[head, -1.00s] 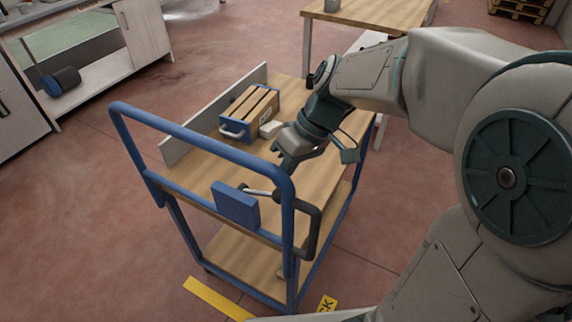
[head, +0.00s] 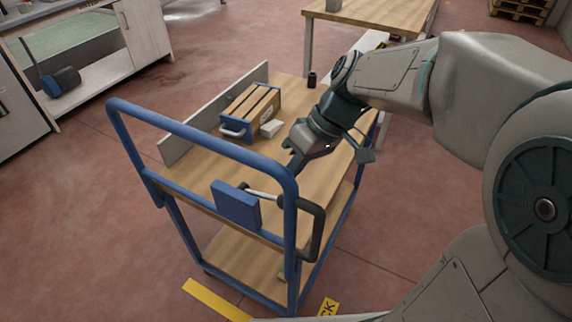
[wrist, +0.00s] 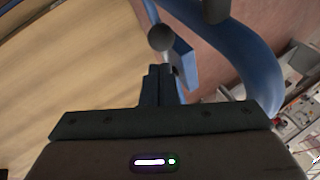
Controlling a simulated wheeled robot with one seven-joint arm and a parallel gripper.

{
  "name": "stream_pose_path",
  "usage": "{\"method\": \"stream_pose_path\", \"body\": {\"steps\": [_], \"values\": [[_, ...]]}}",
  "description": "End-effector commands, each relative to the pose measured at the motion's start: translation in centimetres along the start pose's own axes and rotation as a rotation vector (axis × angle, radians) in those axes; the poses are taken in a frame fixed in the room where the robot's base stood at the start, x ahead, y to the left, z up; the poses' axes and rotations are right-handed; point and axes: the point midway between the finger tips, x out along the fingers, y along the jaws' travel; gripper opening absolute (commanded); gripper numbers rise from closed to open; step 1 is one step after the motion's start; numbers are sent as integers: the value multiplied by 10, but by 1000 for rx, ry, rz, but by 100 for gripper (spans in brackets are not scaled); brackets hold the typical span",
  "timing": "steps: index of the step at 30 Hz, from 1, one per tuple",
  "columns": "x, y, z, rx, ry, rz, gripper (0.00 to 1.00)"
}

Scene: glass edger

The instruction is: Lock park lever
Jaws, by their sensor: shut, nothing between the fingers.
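The park lever is a pale rod (head: 264,195) with a dark round knob, joined to a blue box (head: 236,205) at the handle end of the blue cart. The rod points right from the box, and the cart's handle post partly hides its knob end. In the wrist view the dark knob (wrist: 160,37) shows just beyond my fingertips, with the blue box (wrist: 184,62) beside it. My gripper (head: 292,170) is shut and empty, above the cart's top deck near the lever. I cannot tell whether the fingertips touch it.
The blue push handle (head: 200,134) arches close to my gripper, with a dark side grip (head: 318,230) at its right. A slatted wooden box (head: 250,108) and a small pale block (head: 271,128) stand on the deck. A wooden table (head: 370,14) is behind.

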Motion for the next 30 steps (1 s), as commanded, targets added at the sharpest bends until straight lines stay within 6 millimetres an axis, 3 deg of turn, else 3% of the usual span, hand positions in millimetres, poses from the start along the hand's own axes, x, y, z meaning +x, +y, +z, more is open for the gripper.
{"method": "stream_pose_path", "body": {"steps": [3, 9, 15, 25, 30], "values": [[-24, -6, -16, -4, 2, 1, 0], [-70, -1, -8, 0, 8, 5, 0], [-104, 2, -4, 3, 8, 4, 0], [-117, 1, -1, 13, 4, 11, 0], [-118, -3, 21, 166, -9, 121, 0]]}}
